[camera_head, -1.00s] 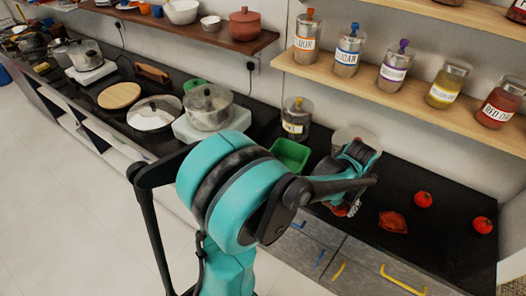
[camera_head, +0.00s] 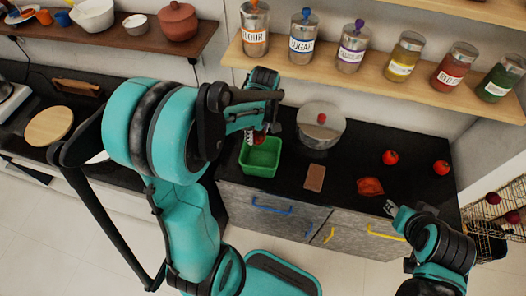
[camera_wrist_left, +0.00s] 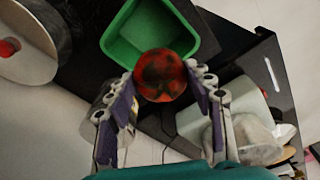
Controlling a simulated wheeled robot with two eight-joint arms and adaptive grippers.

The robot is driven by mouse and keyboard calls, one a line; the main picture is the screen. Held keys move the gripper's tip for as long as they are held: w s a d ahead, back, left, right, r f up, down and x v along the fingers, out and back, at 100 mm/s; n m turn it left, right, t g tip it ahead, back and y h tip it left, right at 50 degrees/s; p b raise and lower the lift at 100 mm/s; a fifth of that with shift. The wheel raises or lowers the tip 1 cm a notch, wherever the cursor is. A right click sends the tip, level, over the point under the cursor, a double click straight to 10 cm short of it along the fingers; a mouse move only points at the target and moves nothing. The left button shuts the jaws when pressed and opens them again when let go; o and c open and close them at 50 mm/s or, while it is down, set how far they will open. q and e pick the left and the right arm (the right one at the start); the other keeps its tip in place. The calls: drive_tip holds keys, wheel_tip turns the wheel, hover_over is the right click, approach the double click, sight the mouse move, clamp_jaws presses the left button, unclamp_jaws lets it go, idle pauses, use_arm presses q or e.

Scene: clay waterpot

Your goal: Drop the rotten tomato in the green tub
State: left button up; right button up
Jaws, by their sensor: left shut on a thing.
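The green tub (camera_head: 262,170) stands on the black counter in front of the left gripper and appears empty in the head view. My left gripper (camera_head: 258,137) is raised over the tub's back edge. It is shut on the rotten tomato (camera_wrist_left: 160,75), which is red with dark blotches and sits between the purple finger pads in the left wrist view. There, the tub (camera_wrist_left: 125,50) shows just beyond the tomato. The tomato is mostly hidden by the fingers in the head view. My right gripper (camera_head: 392,209) is near the counter's front edge; its fingers are too small to judge.
A lidded pot (camera_head: 320,128), a brown slab (camera_head: 314,178) and a crumpled red item (camera_head: 370,187) lie right of the tub. Two red tomatoes (camera_head: 390,157) (camera_head: 441,167) sit further right. Labelled jars (camera_head: 302,38) line the shelf above. A wire basket (camera_head: 495,215) is at far right.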

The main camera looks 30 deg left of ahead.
use_arm(q)
drive_tip(key=shift+s+a+f+b, duration=0.15)
drive_tip(key=shift+f+b, duration=0.15)
drive_tip(key=shift+f, duration=0.25)
wheel_tip(320, 180, down, 3)
drive_tip(key=shift+f+b, duration=0.1)
drive_tip(key=shift+b, duration=1.1)
drive_tip(key=shift+f+b, duration=0.45)
drive_tip(key=shift+f, duration=0.2)
drive_tip(key=o, duration=1.3)
drive_tip(key=r, duration=0.4)
drive_tip(key=d+r, duration=0.1)
drive_tip(key=r, duration=0.7)
drive_tip(key=shift+s+d, duration=0.15)
drive_tip(key=shift+d, duration=0.15)
